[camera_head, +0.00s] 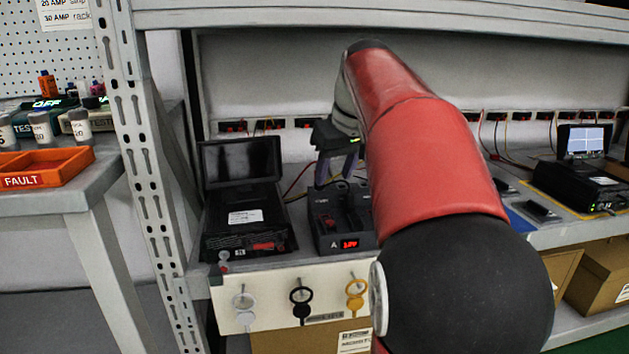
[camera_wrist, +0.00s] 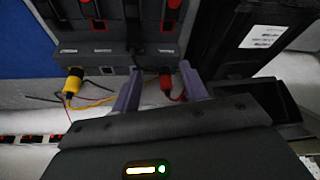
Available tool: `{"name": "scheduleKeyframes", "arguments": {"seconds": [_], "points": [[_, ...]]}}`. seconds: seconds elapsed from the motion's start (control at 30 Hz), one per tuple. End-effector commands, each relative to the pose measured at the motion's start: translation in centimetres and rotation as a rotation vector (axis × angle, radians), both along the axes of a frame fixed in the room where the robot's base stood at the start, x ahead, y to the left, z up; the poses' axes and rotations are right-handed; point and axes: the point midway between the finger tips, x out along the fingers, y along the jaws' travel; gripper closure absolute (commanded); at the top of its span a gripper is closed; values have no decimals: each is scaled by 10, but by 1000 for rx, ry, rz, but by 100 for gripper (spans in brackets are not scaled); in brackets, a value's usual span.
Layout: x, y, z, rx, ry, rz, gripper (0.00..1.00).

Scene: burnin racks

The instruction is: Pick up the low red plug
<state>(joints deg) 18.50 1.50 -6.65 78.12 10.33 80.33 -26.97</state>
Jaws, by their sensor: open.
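In the wrist view a red plug (camera_wrist: 166,80) with a red cable sits at the edge of a dark slotted unit (camera_wrist: 112,60). My gripper (camera_wrist: 160,71) is open, with its two purple fingers on either side of the red plug. I cannot tell whether a finger touches it. A yellow plug (camera_wrist: 74,82) with a yellow cable is at the same edge, to the left, outside the fingers. In the head view my gripper (camera_head: 337,170) is at the rear of the dark unit (camera_head: 340,218), which has a red display; the red plug is hidden there.
A black device with a raised screen (camera_head: 243,215) stands left of the unit, and its dark body is close by in the wrist view (camera_wrist: 235,38). A metal rack post (camera_head: 145,170) is further left. Loose cables lie behind the unit, below a row of wall sockets.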

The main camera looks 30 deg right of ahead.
Motion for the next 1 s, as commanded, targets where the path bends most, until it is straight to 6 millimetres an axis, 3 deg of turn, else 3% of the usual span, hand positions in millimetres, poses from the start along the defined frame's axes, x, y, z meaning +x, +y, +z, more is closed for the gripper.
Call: {"name": "scheduleKeyframes", "arguments": {"seconds": [0.27, 0.47, 0.63, 0.93, 1.0], "points": [[23, 1, 0, -1, 0, 2, 56], [56, 3, -4, 0, 1, 2, 56], [61, 3, -26, 0, 0, 1, 56], [63, 3, -28, 0, -1, 0, 56], [63, 3, -28, 0, -1, 0, 65]]}}
